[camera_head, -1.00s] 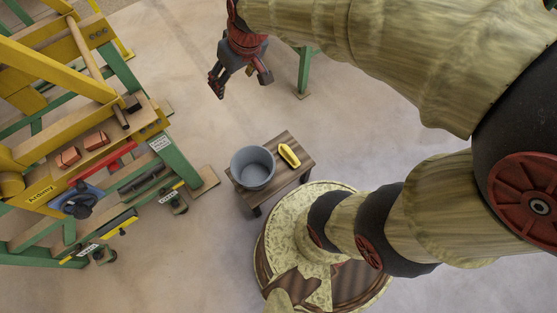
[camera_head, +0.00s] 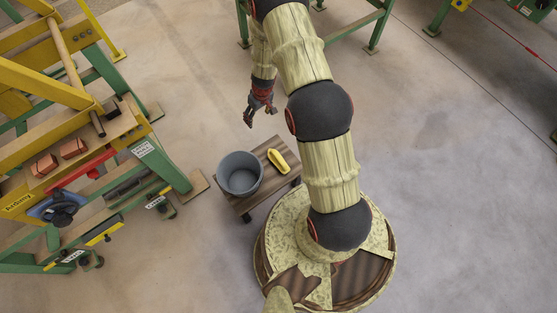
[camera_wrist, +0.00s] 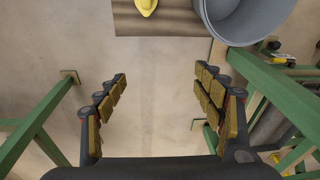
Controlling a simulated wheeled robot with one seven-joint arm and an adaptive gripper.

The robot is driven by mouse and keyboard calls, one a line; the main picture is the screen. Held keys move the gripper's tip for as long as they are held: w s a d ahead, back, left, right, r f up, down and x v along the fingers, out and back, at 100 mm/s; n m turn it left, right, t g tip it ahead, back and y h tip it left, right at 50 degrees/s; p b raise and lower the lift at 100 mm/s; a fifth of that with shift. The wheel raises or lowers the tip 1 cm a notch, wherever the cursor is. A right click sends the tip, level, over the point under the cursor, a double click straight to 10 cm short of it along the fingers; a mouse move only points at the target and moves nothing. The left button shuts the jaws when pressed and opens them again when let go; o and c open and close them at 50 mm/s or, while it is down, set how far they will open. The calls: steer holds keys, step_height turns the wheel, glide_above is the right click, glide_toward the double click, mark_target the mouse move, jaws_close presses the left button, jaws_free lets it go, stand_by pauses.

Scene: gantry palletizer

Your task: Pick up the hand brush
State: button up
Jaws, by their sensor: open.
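The yellow object on the small wooden table, which looks like the hand brush (camera_head: 278,161), lies right of a grey bucket in the head view. In the wrist view the yellow end of the brush (camera_wrist: 147,6) shows at the top edge, and the rest of it is cut off. My gripper (camera_head: 261,117) hangs in the air beyond the table, above and left of the brush in the head view. In the wrist view my gripper (camera_wrist: 161,82) has its two padded fingers spread wide, with only bare floor between them.
The grey bucket (camera_head: 240,174) stands on the small wooden table (camera_head: 246,204) close beside the brush. A yellow and green gantry frame (camera_head: 150,149) with red blocks (camera_head: 73,148) stands at the left. Green legs (camera_head: 375,35) stand at the back. The floor (camera_head: 450,200) at the right is clear.

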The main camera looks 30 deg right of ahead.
mark_target(275, 152)
steer(key=shift+g+h, duration=0.3)
steer(key=shift+g, duration=0.4)
steer(key=s+f, duration=0.3)
steer(key=f, duration=0.4)
steer(key=s+d+f+b, duration=0.1)
steer(key=s+f, duration=0.2)
steer(key=f, duration=0.4)
steer(key=s+d+f, duration=0.1)
steer(key=s+f, duration=0.2)
steer(key=f, duration=0.5)
steer(key=shift+d+b, duration=0.25)
steer(key=shift+b, duration=0.1)
steer(key=shift+w+a+f+b, duration=0.15)
steer(key=shift+f+b, duration=0.4)
steer(key=shift+f, duration=0.75)
steer(key=shift+w+f+b, duration=0.15)
steer(key=shift+f+b, duration=0.4)
steer(key=shift+f, duration=0.75)
steer(key=shift+c, duration=1.3)
steer(key=c, duration=1.1)
step_height(275, 152, up, 10)
steer(key=p, duration=0.4)
